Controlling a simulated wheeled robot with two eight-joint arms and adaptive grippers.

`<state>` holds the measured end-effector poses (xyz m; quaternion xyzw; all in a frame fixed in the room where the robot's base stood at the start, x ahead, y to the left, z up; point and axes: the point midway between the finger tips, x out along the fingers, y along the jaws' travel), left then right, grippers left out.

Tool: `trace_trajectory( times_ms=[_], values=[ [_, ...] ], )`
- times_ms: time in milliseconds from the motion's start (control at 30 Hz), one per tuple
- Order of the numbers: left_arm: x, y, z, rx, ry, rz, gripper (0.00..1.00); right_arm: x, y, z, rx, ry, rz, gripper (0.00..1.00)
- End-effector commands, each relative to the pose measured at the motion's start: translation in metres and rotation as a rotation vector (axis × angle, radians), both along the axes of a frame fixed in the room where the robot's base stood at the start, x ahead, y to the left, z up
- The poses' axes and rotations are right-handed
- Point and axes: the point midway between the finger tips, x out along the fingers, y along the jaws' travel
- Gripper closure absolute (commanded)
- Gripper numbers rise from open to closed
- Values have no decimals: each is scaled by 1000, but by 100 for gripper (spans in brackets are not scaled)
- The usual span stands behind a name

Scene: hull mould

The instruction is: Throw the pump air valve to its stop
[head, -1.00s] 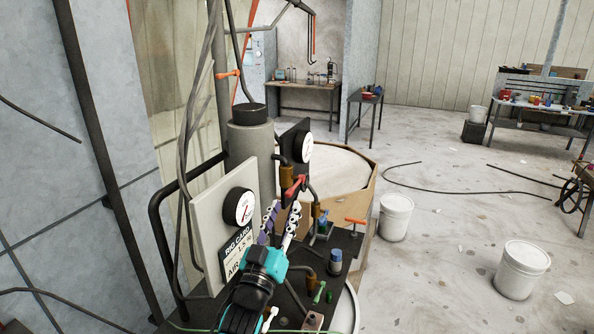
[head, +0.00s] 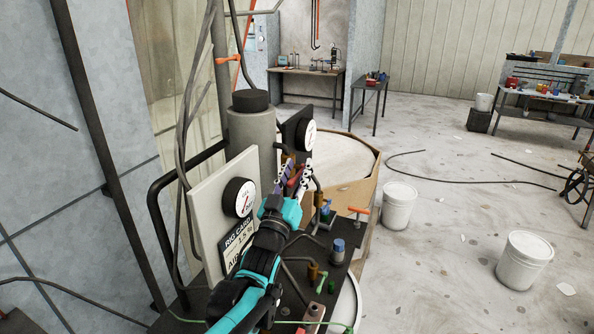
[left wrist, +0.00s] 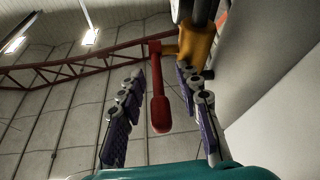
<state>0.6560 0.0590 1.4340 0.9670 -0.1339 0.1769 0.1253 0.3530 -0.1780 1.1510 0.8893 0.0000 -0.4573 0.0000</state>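A red valve lever (left wrist: 160,108) with a bar-shaped head joins a brass-yellow valve body (left wrist: 197,45) in the left wrist view. The same lever (head: 294,180) shows small in the head view, partly hidden by the fingers. My left gripper (left wrist: 162,78) is open, with one finger on each side of the lever and visible gaps to it. In the head view my left gripper (head: 293,172) reaches up to the lever from below. No label on this valve is readable. My right gripper is not in view.
A rig panel with a gauge (head: 238,198) and card stands left of my arm. A grey cylinder (head: 251,140) rises behind it. An orange-handled valve (head: 358,211) and a blue-topped fitting (head: 338,250) stand to the right. White buckets (head: 398,206) stand on the floor.

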Motion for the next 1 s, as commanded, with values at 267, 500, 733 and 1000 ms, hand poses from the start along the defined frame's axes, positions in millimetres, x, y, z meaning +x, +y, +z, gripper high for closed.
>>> trace_trajectory(
  times_ms=[267,500,733,1000],
  values=[
    [0,0,0,0,0,0,98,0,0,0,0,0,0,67],
    [0,0,0,0,0,0,100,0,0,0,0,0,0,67],
    [0,0,0,0,-1,0,100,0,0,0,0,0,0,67],
    [-1,0,-6,-19,-57,0,100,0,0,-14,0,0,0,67]
  ],
)
